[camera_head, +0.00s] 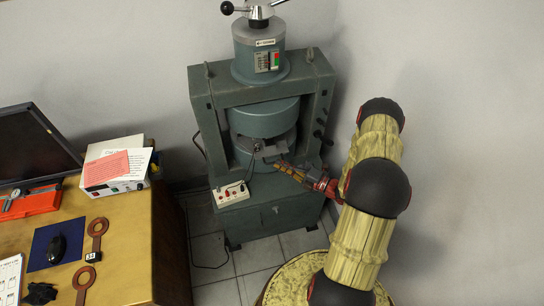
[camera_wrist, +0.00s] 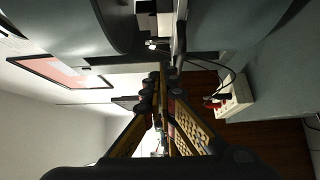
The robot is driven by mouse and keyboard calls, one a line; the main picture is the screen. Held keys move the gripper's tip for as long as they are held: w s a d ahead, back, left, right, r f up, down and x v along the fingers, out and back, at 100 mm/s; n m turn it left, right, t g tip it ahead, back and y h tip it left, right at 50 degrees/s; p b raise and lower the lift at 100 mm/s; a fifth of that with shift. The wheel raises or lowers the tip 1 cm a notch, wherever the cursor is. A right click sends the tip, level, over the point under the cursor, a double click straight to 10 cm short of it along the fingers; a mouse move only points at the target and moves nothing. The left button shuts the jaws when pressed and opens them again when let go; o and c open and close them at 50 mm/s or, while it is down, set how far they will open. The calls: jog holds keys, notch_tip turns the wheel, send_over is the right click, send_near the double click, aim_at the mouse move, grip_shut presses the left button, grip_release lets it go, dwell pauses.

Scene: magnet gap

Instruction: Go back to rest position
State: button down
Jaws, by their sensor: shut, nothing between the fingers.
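My gripper (camera_head: 282,165) is shut and empty, at the front of the big grey-green magnet (camera_head: 264,120). Its arm comes in from the right. The fingertips are close to the gap between the upper and lower round poles; I cannot tell whether they touch anything there. In the wrist view my gripper (camera_wrist: 160,80) points toward the gap, with a round pole (camera_wrist: 70,22) on the left and another (camera_wrist: 228,22) on the right. Small grey and white blocks (camera_wrist: 155,22) show in the gap beyond the fingertips.
A white box with red terminals (camera_head: 231,193) sits on the magnet's front ledge, below left of my gripper. A wooden desk (camera_head: 130,240) at left holds a monitor (camera_head: 32,145), an instrument with papers (camera_head: 115,170) and copper ring pieces (camera_head: 96,232). Walls are close behind and right.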

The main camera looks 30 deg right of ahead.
jog(key=v, duration=0.5)
jog(key=shift+s+p, duration=0.2)
jog(key=shift+p, duration=0.15)
